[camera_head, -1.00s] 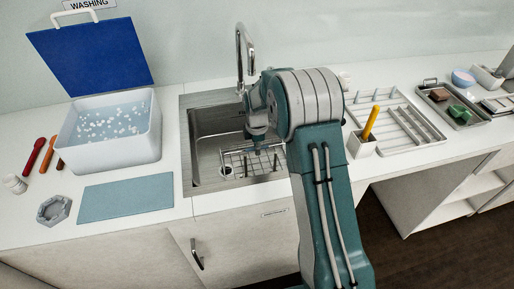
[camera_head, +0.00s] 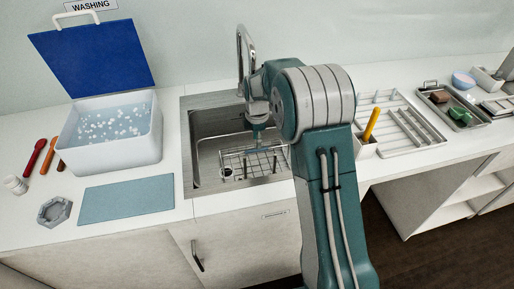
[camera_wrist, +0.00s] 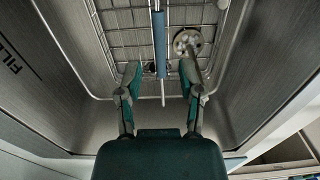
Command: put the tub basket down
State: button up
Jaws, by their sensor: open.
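The tub basket (camera_head: 236,165) is a wire basket standing inside the sink (camera_head: 205,150). It has a blue-grey grip bar, seen in the wrist view as the blue handle (camera_wrist: 160,40). My gripper (camera_wrist: 160,76) is open, its two fingers apart on either side of the handle's line, with clear gaps and no contact visible. The round drain (camera_wrist: 187,41) shows through the basket's wires. The basket's far end is cut off in the wrist view.
The faucet (camera_head: 246,62) rises behind the sink. A white tub (camera_head: 115,150) with water and a blue lid (camera_head: 92,58) stands at left, beside a blue mat (camera_head: 126,199). A drying rack (camera_head: 400,130) and yellow-handled tool (camera_head: 371,122) are at right.

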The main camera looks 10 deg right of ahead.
jog(key=s+r+m+t, duration=0.1)
jog(key=s+r+m, duration=0.3)
jog(key=s+r, duration=0.45)
jog(key=s+r+m+t, duration=0.2)
jog(key=s+r+m, duration=0.3)
jog(key=r, duration=0.6)
jog(key=s+m+t, duration=0.2)
jog(key=s+m, duration=0.7)
jog(key=s, duration=1)
jog(key=shift+s+r+t, duration=0.25)
jog(key=shift+s+t, duration=0.05)
jog(key=shift+t, duration=0.1)
